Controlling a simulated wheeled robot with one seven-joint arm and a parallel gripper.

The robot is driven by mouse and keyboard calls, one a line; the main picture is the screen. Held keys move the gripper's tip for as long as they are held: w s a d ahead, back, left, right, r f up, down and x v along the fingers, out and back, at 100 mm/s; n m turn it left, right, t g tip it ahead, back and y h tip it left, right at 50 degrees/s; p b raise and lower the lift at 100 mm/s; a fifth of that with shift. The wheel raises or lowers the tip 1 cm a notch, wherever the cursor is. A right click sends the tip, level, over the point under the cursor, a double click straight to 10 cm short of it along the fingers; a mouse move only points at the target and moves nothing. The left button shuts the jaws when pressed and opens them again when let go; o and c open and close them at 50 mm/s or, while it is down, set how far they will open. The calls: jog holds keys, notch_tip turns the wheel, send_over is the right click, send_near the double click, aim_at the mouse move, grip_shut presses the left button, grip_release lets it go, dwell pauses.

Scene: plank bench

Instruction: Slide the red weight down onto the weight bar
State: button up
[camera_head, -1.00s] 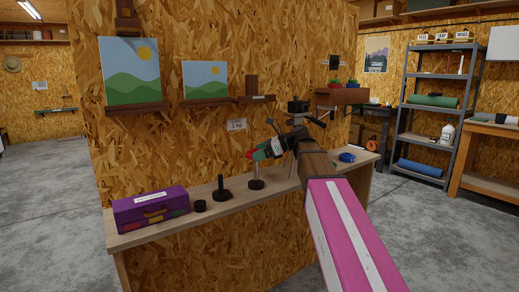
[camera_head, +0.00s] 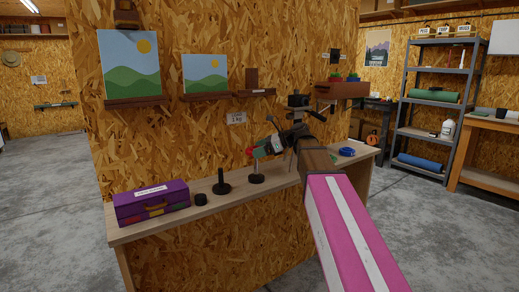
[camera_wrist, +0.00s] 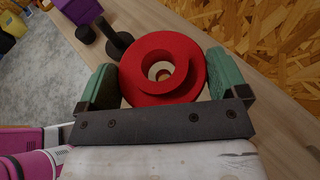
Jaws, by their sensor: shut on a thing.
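The red weight (camera_wrist: 190,55) is a thick ring with a raised hub, held between the two teal fingers of my gripper (camera_wrist: 163,85) in the wrist view. A pale round shape and a darker ring show through its hole; I cannot tell whether the bar is inside. In the head view a bit of the red weight (camera_head: 249,151) shows at the left of my gripper (camera_head: 260,151). The weight bar (camera_head: 257,178), with a black round base and pale post, stands upright on the bench just below. The upper post is hidden by my gripper.
Left of the bar on the bench (camera_head: 285,185) stand a black post on a round base (camera_head: 222,187), a short black cylinder (camera_head: 200,199) and a purple box (camera_head: 150,203). A tripod device (camera_head: 299,101) stands behind my gripper, and a blue ring (camera_head: 347,151) lies right.

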aim_at(260, 176)
jog(key=shift+f, duration=4.9)
jog(key=o, duration=0.9)
jog(key=v, duration=1)
jog(key=shift+d+r, duration=0.15)
jog(key=shift+d, duration=0.2)
